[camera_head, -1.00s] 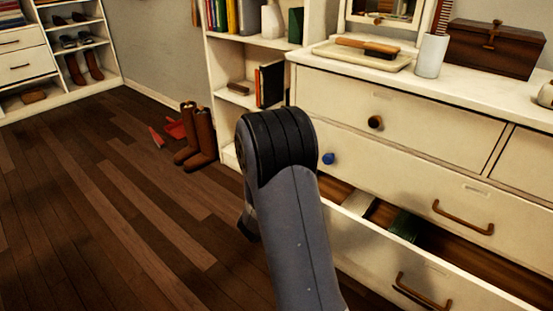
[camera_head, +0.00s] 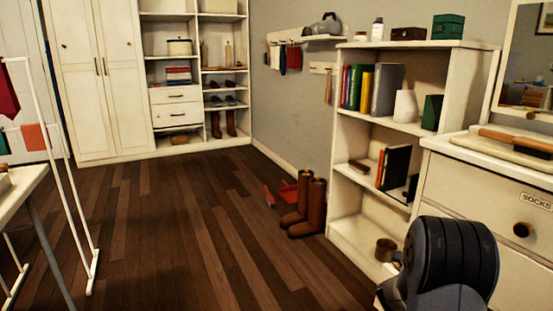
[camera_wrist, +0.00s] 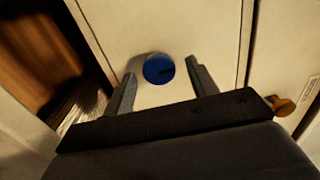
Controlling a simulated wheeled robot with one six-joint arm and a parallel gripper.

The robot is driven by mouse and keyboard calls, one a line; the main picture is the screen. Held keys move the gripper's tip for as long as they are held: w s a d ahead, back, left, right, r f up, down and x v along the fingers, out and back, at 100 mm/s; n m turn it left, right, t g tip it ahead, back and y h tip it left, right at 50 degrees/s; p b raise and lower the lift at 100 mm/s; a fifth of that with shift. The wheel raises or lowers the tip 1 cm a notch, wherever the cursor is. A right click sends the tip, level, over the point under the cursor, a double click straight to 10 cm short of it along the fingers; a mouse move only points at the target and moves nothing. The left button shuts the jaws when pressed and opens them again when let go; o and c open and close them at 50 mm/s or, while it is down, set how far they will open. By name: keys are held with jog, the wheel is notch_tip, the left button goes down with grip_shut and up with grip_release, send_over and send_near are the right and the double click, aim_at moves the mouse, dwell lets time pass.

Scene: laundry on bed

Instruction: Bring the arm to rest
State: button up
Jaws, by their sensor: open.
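My gripper (camera_wrist: 162,84) shows in the wrist view with its two fingers apart and nothing held. A round blue knob (camera_wrist: 158,68) on a cream drawer front appears between and just beyond the fingertips. I cannot tell whether the fingers touch it. In the head view, a dark rounded joint of my arm (camera_head: 455,262) is at the lower right, in front of the cream dresser (camera_head: 470,192). The gripper itself is hidden or out of frame there.
A brass-coloured knob (camera_wrist: 283,105) is right of the gripper. A bookshelf (camera_head: 345,225) and brown boots (camera_head: 304,208) stand beside the dresser. The wooden floor (camera_head: 190,230) is clear in the middle. A white rack (camera_head: 72,185) stands left.

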dwell(0.3)
jog(key=p+v, duration=0.3)
jog(key=v, duration=0.8)
jog(key=w+d+n+p, duration=0.4)
jog(key=d+n+p, duration=0.6)
jog(key=n, duration=1)
jog(key=shift+w+r+p, duration=0.2)
jog(key=shift+w+p, duration=0.15)
jog(key=shift+p, duration=2)
